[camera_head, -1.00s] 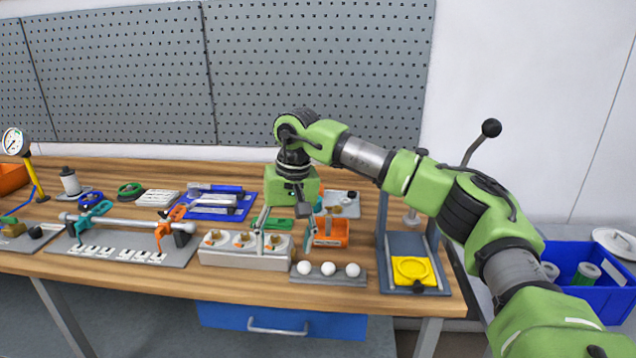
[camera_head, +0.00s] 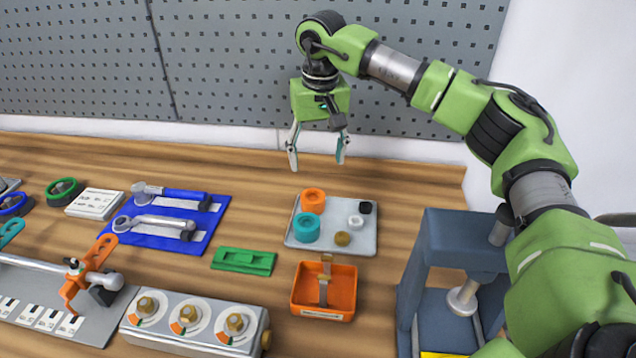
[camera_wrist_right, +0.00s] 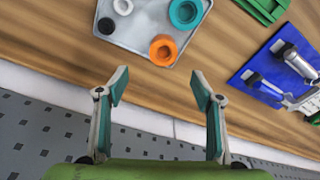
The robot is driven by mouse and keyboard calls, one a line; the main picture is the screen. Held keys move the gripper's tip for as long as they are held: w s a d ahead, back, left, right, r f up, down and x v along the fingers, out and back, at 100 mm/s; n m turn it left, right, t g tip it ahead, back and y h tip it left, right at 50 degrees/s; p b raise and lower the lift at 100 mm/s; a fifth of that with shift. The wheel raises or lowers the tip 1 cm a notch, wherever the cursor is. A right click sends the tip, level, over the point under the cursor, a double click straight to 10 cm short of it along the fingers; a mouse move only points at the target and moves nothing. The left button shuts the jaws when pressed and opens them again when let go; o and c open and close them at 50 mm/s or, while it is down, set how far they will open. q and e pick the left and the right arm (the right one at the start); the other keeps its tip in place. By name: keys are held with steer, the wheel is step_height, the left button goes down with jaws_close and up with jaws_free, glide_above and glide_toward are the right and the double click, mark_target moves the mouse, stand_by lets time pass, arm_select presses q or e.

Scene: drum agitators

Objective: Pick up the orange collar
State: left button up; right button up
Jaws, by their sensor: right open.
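The orange collar (camera_head: 313,200) is a short ring standing at the back left of a light grey tray (camera_head: 361,243) on the bench. In the right wrist view the orange collar (camera_wrist_right: 163,49) lies beyond the fingertips, between them in line but apart from both. My right gripper (camera_head: 317,163) is open and empty, raised behind the tray near the pegboard. Its two fingers also show in the right wrist view (camera_wrist_right: 160,88). A teal collar (camera_head: 306,226) stands just in front of the orange one on the same tray. My left gripper is not in view.
The tray also holds a white ring (camera_head: 355,221), a black piece (camera_head: 366,207) and a brass piece (camera_head: 342,239). An orange bin (camera_head: 323,307) and green block (camera_head: 244,261) are in front; a blue tool mat (camera_head: 205,222) is left, a press (camera_head: 440,250) right.

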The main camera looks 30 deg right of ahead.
steer(key=p, duration=0.1)
glide_above(313, 199)
steer(key=s, duration=0.1)
step_height(313, 199, down, 8)
steer(key=shift+s+d+r, duration=0.1)
steer(key=shift+r, duration=0.05)
steer(key=shift+f+p, duration=0.45)
steer(key=f, duration=0.1)
steer(key=f+p, duration=0.1)
steer(key=f, duration=0.1)
steer(key=shift+w+a+f, duration=0.2)
steer(key=shift+w+f, duration=0.1)
steer(key=shift+w, duration=0.1)
steer(key=shift+w+f+p, duration=0.15)
steer(key=shift+f+p, duration=0.15)
steer(key=shift+f, duration=0.2)
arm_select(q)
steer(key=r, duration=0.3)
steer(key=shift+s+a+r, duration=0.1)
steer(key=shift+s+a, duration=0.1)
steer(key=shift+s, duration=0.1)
arm_select(e)
steer(key=c, duration=1.4)
